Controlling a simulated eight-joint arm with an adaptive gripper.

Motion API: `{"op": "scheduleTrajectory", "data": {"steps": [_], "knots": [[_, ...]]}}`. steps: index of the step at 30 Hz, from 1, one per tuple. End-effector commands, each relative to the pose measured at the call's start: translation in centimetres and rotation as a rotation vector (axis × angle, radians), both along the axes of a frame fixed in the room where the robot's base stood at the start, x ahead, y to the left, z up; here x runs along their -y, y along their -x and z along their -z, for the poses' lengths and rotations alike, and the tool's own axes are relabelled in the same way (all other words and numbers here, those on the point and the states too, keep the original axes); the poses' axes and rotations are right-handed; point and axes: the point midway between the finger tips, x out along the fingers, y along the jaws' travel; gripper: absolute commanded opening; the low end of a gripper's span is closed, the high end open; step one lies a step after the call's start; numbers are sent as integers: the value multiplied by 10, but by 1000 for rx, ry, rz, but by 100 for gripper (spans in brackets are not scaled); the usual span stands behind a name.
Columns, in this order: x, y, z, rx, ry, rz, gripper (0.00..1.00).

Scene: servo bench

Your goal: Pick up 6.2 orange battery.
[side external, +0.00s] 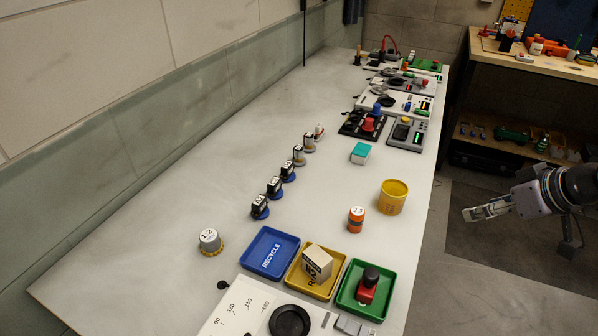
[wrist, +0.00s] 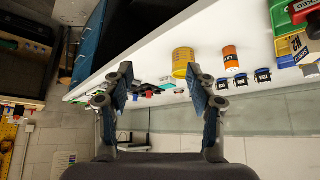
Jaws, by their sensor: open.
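An orange cylindrical battery (side external: 356,220) with a pale, marked top stands upright on the bench, left of the yellow cup; its marking is too small to read surely. It also shows in the wrist view (wrist: 230,58), right of my fingers, beside the yellow cup. My gripper (side external: 482,211) is beyond the bench's right edge in the side view, well apart from the battery. In the wrist view my gripper (wrist: 159,78) has its two fingers spread with nothing between them.
A yellow cup (side external: 393,197) stands between the battery and my gripper's side. Blue (side external: 250,262), yellow (side external: 294,284) and green (side external: 348,298) trays lie in front. Devices line the far end.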

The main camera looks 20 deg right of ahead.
Motion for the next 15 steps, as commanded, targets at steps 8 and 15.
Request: {"op": "scheduleTrajectory", "data": {"steps": [8,15], "knots": [[-10,-13,-11,-47,70,-134,57],[-44,-52,-33,-174,260,-551,57]]}}
